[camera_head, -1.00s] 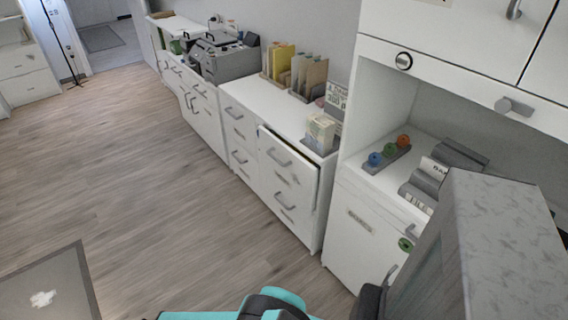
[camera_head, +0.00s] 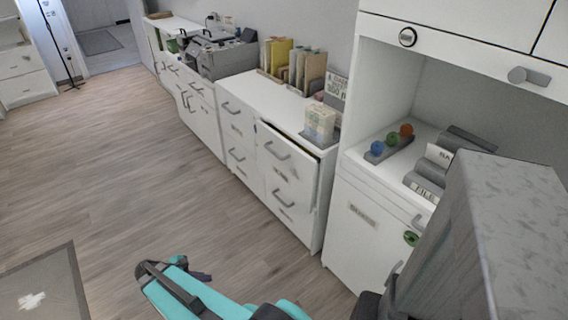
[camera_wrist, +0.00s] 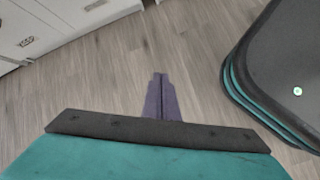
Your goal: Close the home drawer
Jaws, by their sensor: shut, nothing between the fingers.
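A white drawer (camera_head: 287,162) with a grey handle stands slightly pulled out at the top right of the low white cabinet (camera_head: 268,98) in the head view. Its label is too blurred to read, so I cannot confirm that it is the home drawer. My gripper (camera_head: 203,276) is low over the floor, in front of the cabinet and apart from it. In the wrist view, the gripper's dark fingers (camera_wrist: 158,82) are together with nothing between them, pointing over bare floor. White drawer fronts (camera_wrist: 38,28) show at that view's top left.
A grey device (camera_head: 225,58), upright folders (camera_head: 295,66) and a small box (camera_head: 320,122) stand along the cabinet tops. A tall white shelf desk (camera_head: 372,205) is at right.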

